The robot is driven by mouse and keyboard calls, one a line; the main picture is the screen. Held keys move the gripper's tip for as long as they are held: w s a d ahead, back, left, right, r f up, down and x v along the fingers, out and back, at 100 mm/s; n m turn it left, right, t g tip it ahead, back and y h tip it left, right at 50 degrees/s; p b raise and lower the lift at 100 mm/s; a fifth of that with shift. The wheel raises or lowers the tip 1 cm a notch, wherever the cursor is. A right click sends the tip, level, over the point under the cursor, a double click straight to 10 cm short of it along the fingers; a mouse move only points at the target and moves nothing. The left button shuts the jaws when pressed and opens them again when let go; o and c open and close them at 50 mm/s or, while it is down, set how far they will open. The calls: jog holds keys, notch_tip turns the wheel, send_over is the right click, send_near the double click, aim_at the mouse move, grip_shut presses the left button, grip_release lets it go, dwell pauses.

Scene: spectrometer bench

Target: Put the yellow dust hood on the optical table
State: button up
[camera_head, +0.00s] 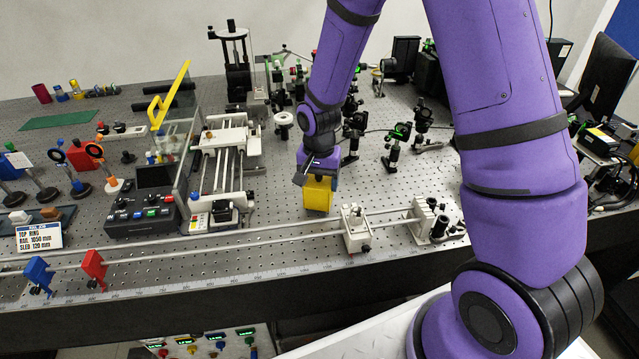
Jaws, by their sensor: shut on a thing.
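The yellow dust hood (318,196) is a small yellow box shape near the middle of the view. My gripper (317,176) comes down from above and is shut on its top part. The fingers partly hide the hood's top. The hood is over the perforated grey optical table (290,215), just behind the long rail. I cannot tell whether its underside touches the table.
A rail with a white carriage (356,228) runs along the front edge, right beside the hood. A white rod stage (222,165) stands to the left. Several black optic mounts (395,147) stand behind right. Bare table lies just left of the hood.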

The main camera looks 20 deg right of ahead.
jog(key=shift+f, duration=0.5)
jog(key=shift+f, duration=0.1)
jog(key=o, duration=0.9)
notch_tip(320, 180, up, 12)
jog(key=shift+r, duration=0.15)
